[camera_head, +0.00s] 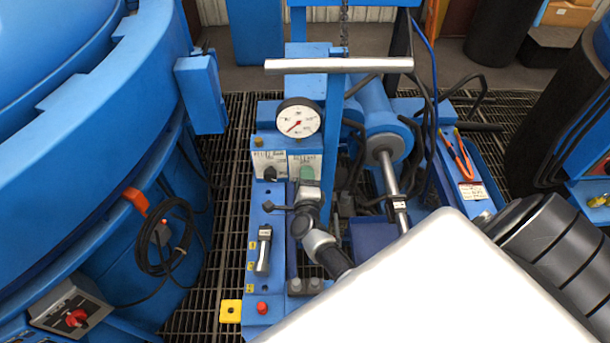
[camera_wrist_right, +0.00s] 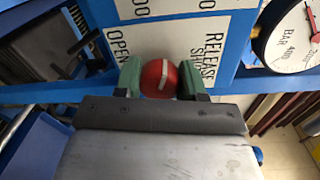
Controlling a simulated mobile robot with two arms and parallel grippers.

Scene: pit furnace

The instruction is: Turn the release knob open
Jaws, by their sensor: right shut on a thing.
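The release knob (camera_wrist_right: 158,79) is red and round with a white pointer line, in the right wrist view. It sits on a white label plate (camera_wrist_right: 219,37) reading "RELEASE SHUT" on one side and "OPEN" on the other. The pointer line runs nearly up and down in that view, slightly slanted. My right gripper (camera_wrist_right: 160,84) is shut on the knob, one green finger on each side. In the head view my right gripper (camera_head: 307,175) reaches the pump's front panel and hides the knob. My left gripper is in neither view.
A pressure gauge (camera_head: 299,118) stands just above the panel. A black knob (camera_head: 270,173) is close on the left. A silver crossbar (camera_head: 338,65) spans above. A lever (camera_head: 264,249) and red button (camera_head: 262,307) are below. The blue furnace (camera_head: 90,150) fills the left.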

